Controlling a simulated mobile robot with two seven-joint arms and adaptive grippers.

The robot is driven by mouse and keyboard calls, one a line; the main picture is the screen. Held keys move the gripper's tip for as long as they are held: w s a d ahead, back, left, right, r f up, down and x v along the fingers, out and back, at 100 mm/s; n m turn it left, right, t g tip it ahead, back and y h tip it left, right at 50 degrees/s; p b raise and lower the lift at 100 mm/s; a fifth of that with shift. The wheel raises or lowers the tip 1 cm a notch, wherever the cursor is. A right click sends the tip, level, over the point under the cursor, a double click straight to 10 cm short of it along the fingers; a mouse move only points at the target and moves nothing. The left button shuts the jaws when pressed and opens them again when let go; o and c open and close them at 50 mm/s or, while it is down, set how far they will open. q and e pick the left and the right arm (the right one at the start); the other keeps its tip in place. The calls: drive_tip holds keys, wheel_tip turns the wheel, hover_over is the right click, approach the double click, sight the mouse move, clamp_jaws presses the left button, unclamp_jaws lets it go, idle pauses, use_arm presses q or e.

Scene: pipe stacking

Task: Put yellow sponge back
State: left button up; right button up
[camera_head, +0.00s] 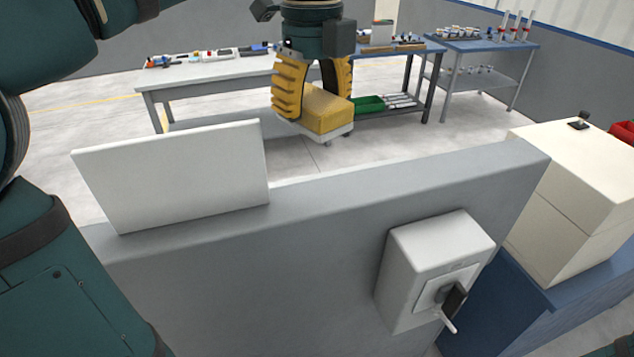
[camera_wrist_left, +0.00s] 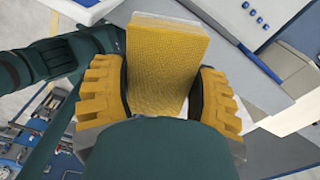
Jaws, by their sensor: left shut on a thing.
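The yellow sponge (camera_head: 326,108) is a block with a pale layer on its underside. My left gripper (camera_head: 313,98) has yellow ridged fingers and is shut on the sponge, one finger on each side. It holds the sponge in the air, past the top of the grey wall in the head view. In the left wrist view the sponge (camera_wrist_left: 165,62) stands out between the two fingers of the left gripper (camera_wrist_left: 163,92). My right gripper is not in view.
A grey wall (camera_head: 330,215) crosses the front, with a white panel (camera_head: 170,175) on top and a white switch box (camera_head: 435,265) on its face. A cream box (camera_head: 580,200) stands on a blue surface at right. Tables with tools, including a white table (camera_head: 205,75), stand behind.

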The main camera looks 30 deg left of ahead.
sight(314, 195)
use_arm(q)
wheel_tip(314, 195, down, 14)
drive_tip(key=b, duration=0.3)
drive_tip(key=shift+r, duration=0.2)
drive_tip(key=o, duration=1.1)
drive_tip(key=shift+c, duration=0.2)
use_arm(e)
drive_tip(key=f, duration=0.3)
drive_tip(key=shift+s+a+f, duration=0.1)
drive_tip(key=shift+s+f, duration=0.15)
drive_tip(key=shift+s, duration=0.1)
use_arm(q)
wheel_tip(314, 195, up, 11)
drive_tip(key=p, duration=0.3)
drive_tip(key=shift+r, duration=0.55)
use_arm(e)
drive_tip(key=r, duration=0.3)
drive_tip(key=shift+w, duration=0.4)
